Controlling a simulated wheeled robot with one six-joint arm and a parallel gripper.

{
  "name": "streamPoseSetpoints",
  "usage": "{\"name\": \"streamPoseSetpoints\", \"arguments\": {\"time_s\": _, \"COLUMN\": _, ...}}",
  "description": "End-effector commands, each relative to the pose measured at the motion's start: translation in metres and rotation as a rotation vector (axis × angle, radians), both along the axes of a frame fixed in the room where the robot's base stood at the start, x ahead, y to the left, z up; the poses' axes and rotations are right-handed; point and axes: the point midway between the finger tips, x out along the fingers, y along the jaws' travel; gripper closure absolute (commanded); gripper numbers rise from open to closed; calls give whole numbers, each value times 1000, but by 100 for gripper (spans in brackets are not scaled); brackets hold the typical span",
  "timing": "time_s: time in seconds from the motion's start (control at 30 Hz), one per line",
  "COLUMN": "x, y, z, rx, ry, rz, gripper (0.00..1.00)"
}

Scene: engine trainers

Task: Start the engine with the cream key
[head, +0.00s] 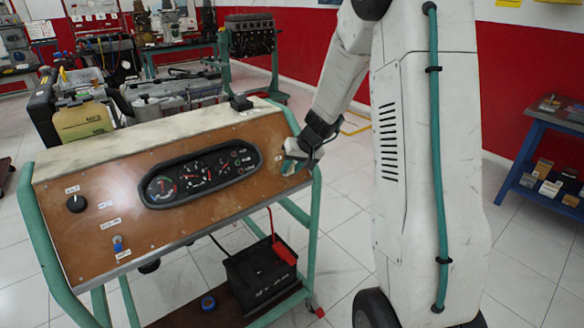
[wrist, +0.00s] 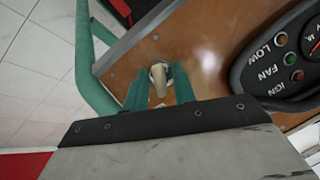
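In the wrist view the cream key (wrist: 158,78) stands out from the brown panel (wrist: 205,55), near the panel's edge. The two teal fingers of my gripper (wrist: 159,85) are on either side of it, with narrow gaps seeming to show between key and fingers. In the head view my gripper (head: 294,160) is at the right end of the engine trainer's panel (head: 115,250), right of the gauge cluster (head: 203,172). The gripper covers most of the key's place there, so I cannot make out the key's turn position.
The panel also has a black knob (head: 76,203) and a blue-tipped switch (head: 118,243) at left. A teal tube frame (head: 45,235) carries it. A black battery (head: 262,272) with a red terminal cover sits below. A blue shelf (head: 545,160) stands at far right.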

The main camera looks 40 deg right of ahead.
Motion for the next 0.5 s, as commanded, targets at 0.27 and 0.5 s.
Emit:
{"name": "streamPoseSetpoints", "arguments": {"time_s": 0.27, "x": 0, "y": 0, "z": 0, "rx": 0, "ry": 0, "rz": -1, "gripper": 100}}
{"name": "streamPoseSetpoints", "arguments": {"time_s": 0.5, "x": 0, "y": 0, "z": 0, "rx": 35, "ry": 2, "rz": -31, "gripper": 100}}
